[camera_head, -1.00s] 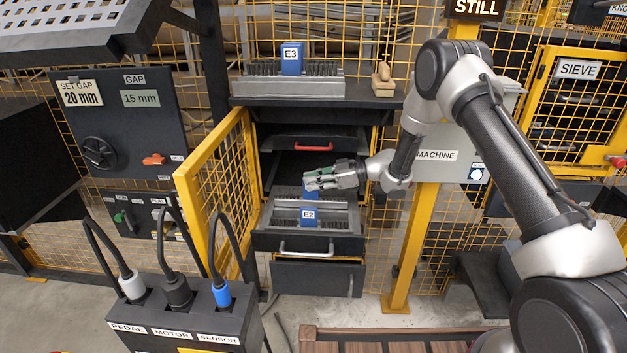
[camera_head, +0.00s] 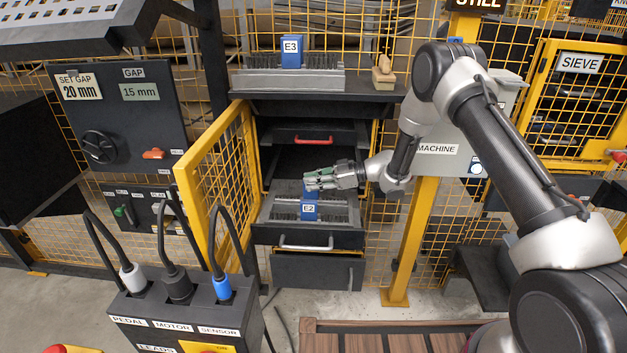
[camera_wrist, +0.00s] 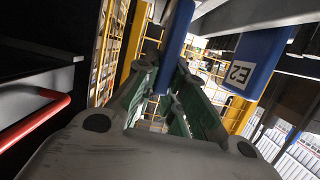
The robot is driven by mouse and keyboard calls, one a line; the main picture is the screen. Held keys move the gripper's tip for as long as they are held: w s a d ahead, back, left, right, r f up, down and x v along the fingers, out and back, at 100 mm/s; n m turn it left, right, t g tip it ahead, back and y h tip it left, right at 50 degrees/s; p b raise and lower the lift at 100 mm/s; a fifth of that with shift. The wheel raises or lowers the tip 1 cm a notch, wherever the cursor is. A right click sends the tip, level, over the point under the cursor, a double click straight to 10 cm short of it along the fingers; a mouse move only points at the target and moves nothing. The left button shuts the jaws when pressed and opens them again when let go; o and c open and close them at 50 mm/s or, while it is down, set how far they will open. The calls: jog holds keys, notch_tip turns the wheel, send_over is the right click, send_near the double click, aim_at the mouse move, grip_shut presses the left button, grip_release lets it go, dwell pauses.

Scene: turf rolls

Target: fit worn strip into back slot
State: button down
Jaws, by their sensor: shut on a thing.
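My gripper (camera_head: 312,180) is shut on a blue handle (camera_wrist: 179,35), which stands between its green finger pads in the wrist view. I take this as the worn strip's handle; its label and lower part are hidden. A second blue handle marked E2 (camera_head: 310,210) stands just in front of and below my gripper, and shows right of the fingers in the wrist view (camera_wrist: 252,68). It stands among dark bristles in the open drawer (camera_head: 335,238). The back slot is hidden behind the gripper and the E2 handle.
A strip with a blue E3 handle (camera_head: 291,52) sits on the shelf above. A red-handled drawer (camera_head: 314,139) lies above and behind my gripper. The yellow mesh door (camera_head: 222,180) stands open at left. A yellow post (camera_head: 411,245) is at right.

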jog(key=shift+f, duration=0.75)
jog(key=c, duration=1.4)
grip_release()
jog(key=shift+r, duration=0.1)
notch_tip(320, 180, up, 10)
jog(key=shift+f, duration=0.1)
